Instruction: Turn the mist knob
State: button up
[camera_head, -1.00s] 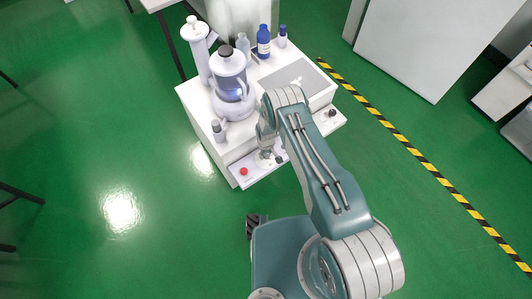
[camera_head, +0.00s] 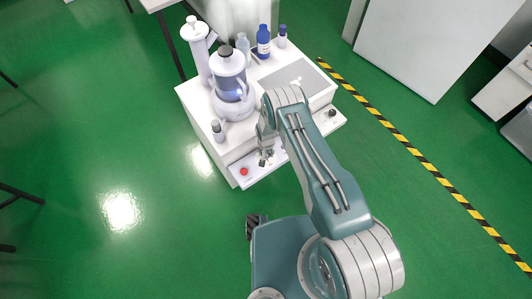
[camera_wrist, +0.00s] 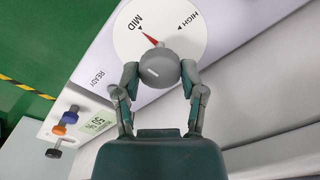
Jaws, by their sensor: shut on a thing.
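The mist knob (camera_wrist: 159,67) is a round grey knob on a white dial (camera_wrist: 205,50) in the wrist view. Its red pointer (camera_wrist: 150,39) points at the word MID; HIGH is printed farther right. My gripper (camera_wrist: 160,74) has one finger on each side of the knob and is shut on it. In the head view my gripper (camera_head: 264,158) is at the front panel of the white bench unit (camera_head: 202,116), right of a red button (camera_head: 243,171). The knob is hidden there behind my gripper and arm.
A clear bluish tank device (camera_head: 232,82), a white column (camera_head: 196,50) and several bottles, one blue (camera_head: 263,42), stand on the unit. A black knob (camera_head: 332,113) is at the panel's right end. Green floor is open to the left.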

jog(key=shift+m, duration=0.3)
jog(key=o, duration=1.1)
jog(key=shift+f, duration=0.1)
jog(key=shift+o, duration=0.2)
jog(key=shift+a, duration=0.1)
notch_tip(320, 180, up, 12)
